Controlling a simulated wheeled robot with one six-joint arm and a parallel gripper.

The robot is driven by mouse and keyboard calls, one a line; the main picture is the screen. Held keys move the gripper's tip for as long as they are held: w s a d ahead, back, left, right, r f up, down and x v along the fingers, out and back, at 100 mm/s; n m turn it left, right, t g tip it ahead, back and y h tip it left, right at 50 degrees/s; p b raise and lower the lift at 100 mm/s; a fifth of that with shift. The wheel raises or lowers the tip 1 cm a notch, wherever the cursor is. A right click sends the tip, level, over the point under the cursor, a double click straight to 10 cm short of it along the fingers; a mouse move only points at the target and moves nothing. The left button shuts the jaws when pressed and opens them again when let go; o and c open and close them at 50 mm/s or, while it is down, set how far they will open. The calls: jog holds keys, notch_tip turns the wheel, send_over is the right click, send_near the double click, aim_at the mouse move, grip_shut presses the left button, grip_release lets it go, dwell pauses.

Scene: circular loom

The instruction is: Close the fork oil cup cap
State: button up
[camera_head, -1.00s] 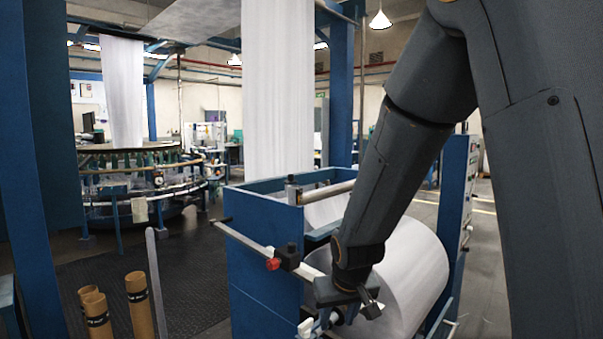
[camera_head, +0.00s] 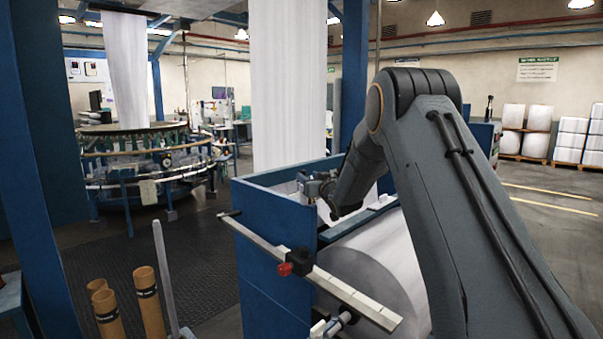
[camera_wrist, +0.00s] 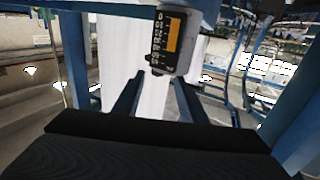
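A small grey unit (camera_head: 308,188) stands at the top edge of the blue machine frame (camera_head: 272,230) in the head view. In the wrist view, a grey unit with a black face, scale marks and an orange strip (camera_wrist: 172,40) hangs at the top; it looks like the oil cup. A small knob shows at its lower edge, but I cannot make out the cap or whether it is open. My gripper (camera_head: 330,190) is close beside the unit in the head view. In the wrist view, my gripper (camera_wrist: 157,82) has its two dark fingers apart, with nothing between them.
A white fabric roll (camera_head: 375,270) lies below my arm. A rail with a red knob (camera_head: 285,269) crosses the machine's front. Cardboard tubes (camera_head: 148,300) stand at lower left. The floor at right (camera_head: 545,230) is clear.

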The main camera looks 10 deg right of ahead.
aim_at(305, 174)
jog(key=shift+w+a+f+p, duration=0.15)
jog(key=shift+w+p, duration=0.2)
jog(key=shift+w, duration=0.8)
jog(key=shift+w+a+r+p, duration=0.15)
jog(key=shift+w+p, duration=0.25)
jog(key=shift+w, duration=0.75)
jog(key=shift+w+a+f+p, duration=0.15)
jog(key=shift+w+p, duration=0.2)
jog(key=shift+w, duration=0.8)
grip_shut()
